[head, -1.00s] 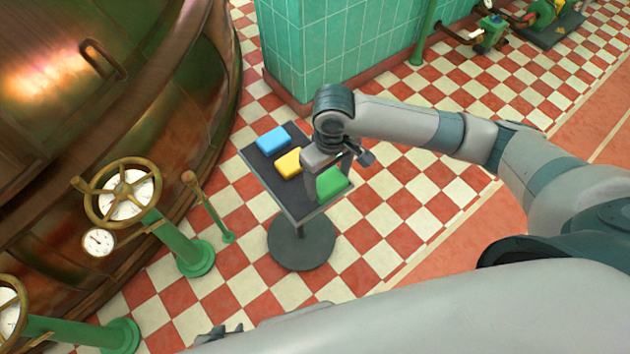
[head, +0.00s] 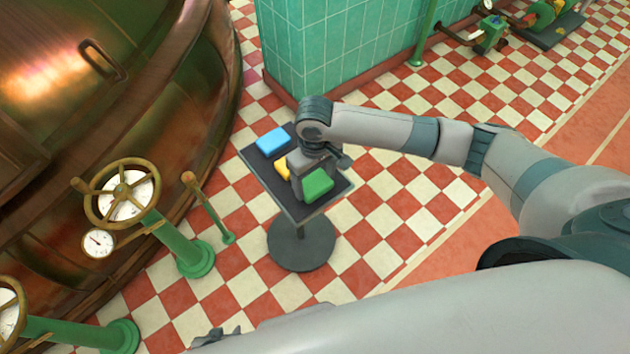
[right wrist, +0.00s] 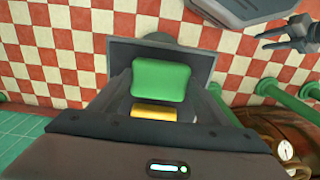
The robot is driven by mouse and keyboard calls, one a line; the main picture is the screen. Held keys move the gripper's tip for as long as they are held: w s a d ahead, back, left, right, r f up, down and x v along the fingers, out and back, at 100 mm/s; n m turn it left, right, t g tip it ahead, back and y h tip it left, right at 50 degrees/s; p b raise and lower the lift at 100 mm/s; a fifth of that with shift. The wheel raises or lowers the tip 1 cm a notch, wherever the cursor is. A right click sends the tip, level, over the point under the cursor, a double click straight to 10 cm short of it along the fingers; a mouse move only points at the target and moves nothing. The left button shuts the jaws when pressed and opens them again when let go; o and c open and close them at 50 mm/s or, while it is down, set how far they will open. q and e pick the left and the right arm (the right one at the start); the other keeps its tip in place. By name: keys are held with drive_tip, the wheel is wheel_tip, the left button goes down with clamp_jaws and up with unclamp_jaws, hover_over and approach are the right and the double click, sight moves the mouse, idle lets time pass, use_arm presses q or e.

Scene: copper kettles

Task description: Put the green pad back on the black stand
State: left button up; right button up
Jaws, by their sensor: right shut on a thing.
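The green pad (head: 318,184) is between the fingers of my right gripper (head: 308,184), over the near right part of the black stand's square top (head: 258,184). The right wrist view shows the green pad (right wrist: 164,80) gripped between both fingers, with the stand top (right wrist: 120,52) behind it. I cannot tell whether the pad touches the top. A yellow pad (head: 282,167), partly hidden by my gripper, and a blue pad (head: 272,140) lie on the top. A small part of my left gripper (head: 217,338) shows at the bottom edge; its jaws are unclear.
A big copper kettle (head: 120,80) stands at the left. Green posts with a brass handwheel (head: 122,195) and gauges stand before it. A green tiled pillar (head: 335,50) rises behind the stand. The checkered floor right of the stand is clear.

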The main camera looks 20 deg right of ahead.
drive_tip(key=shift+f, duration=0.55)
use_arm(q)
drive_tip(key=shift+d, duration=0.2)
drive_tip(key=shift+d, duration=0.2)
use_arm(e)
drive_tip(key=o, duration=1)
drive_tip(key=shift+f, duration=0.1)
use_arm(q)
drive_tip(key=shift+a, duration=0.15)
